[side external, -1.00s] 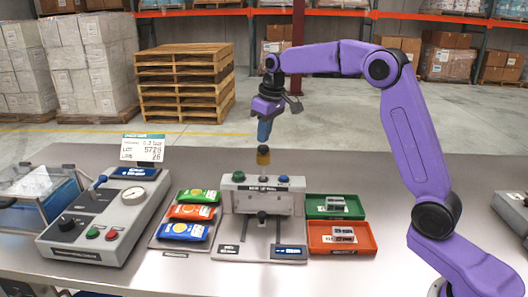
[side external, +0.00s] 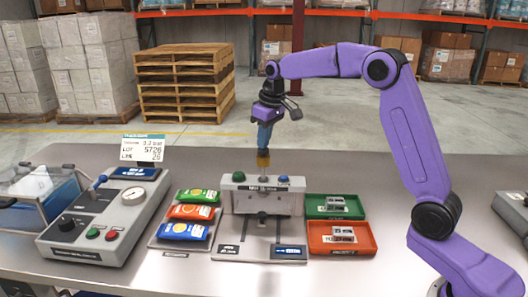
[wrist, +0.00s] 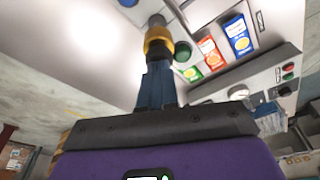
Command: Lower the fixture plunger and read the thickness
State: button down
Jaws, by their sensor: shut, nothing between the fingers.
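The fixture (side external: 290,205) is a grey block on a base with dark slots, in the middle of the table. Its plunger (side external: 264,168) stands upright at the top, with a grey stem and a brass-coloured part; these show in the wrist view as the plunger's brass band (wrist: 158,42). My gripper (side external: 264,148) is shut and empty, pointing down above the fixture.
Green and blue buttons flank the plunger. The front table strip is clear.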

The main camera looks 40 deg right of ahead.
jog(key=shift+f, duration=0.1)
jog(key=w+v, duration=0.1)
jog(key=v, duration=0.6)
jog(key=shift+w+a+r, duration=0.2)
jog(key=shift+w+r, duration=0.05)
jog(key=shift+r, duration=0.35)
dwell(0.4)
jog(key=s+a+f+n+g, duration=0.1)
jog(key=s+a+f+n, duration=0.1)
jog(key=s+a, duration=0.35)
jog(key=s+a+f+n, duration=0.1)
jog(key=s+a+f, duration=0.1)
jog(key=s, duration=0.6)
jog(key=s+a+f+n+g, duration=0.1)
jog(key=s+a+f+n, duration=0.1)
jog(key=s+a, duration=0.35)
jog(key=s+d+f+n, duration=0.1)
jog(key=s+d+f, duration=0.1)
jog(key=s, duration=0.5)
jog(key=s+d+f+n, duration=0.2)
jog(key=s+d+f, duration=0.1)
jog(key=s, duration=0.5)
jog(key=s+d+f+n, duration=0.1)
jog(key=s+d+f, duration=0.2)
jog(key=s, duration=0.5)
jog(key=shift+s+n, duration=0.25)
jog(key=shift+n, duration=0.05)
dwell(1.7)
